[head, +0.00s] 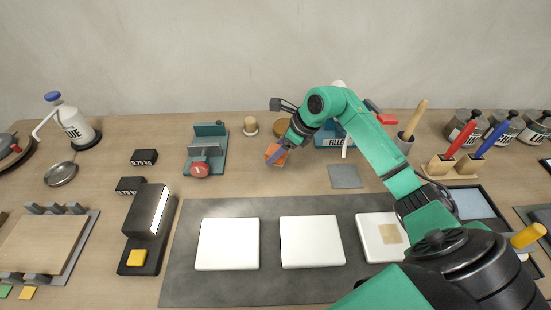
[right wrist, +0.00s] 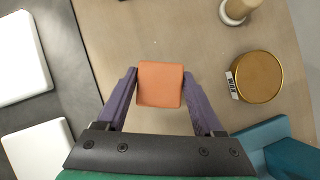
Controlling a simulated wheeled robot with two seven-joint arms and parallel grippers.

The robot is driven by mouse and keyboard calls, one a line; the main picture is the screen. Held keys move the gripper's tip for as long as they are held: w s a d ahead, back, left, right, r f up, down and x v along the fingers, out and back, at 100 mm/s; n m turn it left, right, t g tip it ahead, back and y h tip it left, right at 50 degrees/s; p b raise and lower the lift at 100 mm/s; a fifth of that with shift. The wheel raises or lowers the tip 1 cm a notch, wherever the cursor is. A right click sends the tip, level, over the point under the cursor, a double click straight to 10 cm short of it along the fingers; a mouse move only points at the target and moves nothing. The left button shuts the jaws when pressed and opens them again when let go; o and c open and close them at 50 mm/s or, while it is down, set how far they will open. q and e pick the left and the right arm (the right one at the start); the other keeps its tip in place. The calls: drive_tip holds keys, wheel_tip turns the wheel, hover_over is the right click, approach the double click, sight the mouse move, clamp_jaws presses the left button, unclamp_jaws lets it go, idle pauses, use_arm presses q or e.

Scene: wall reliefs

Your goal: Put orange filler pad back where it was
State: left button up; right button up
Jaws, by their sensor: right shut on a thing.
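The orange filler pad (head: 273,153) is a small block, held by my right gripper (head: 279,151) over the wooden table, behind the dark mat. In the right wrist view the pad (right wrist: 160,84) sits between the two purple fingers of the right gripper (right wrist: 159,84), which touch its sides. Whether the pad touches the table is hard to tell. A teal holder labelled FILLER (head: 333,139) stands to the right of the gripper, partly hidden by my right arm. My left gripper is not in view.
A gold WAX tin (right wrist: 257,77) stands close by. A grey square plate (head: 345,176) lies to the right. The dark mat (head: 270,206) in front holds white tiles (head: 228,244). A teal clamp-like tool (head: 207,148) stands to the left. Bare table (head: 235,177) lies between.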

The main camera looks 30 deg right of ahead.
sight(277, 169)
wheel_tip(277, 169, down, 4)
drive_tip(key=shift+s+f+p, duration=0.1)
drive_tip(key=shift+p, duration=0.25)
drive_tip(key=shift+d+f, duration=0.1)
drive_tip(key=shift+f+b, duration=0.25)
drive_tip(key=shift+b, duration=0.05)
drive_tip(key=o, duration=1.2)
drive_tip(key=shift+r, duration=0.15)
drive_tip(key=shift+r, duration=0.1)
drive_tip(key=shift+r, duration=0.15)
drive_tip(key=b+v, duration=0.2)
drive_tip(key=v, duration=0.9)
drive_tip(key=shift+s+d+r, duration=0.1)
drive_tip(key=shift+s+r, duration=0.1)
drive_tip(key=shift+r, duration=0.1)
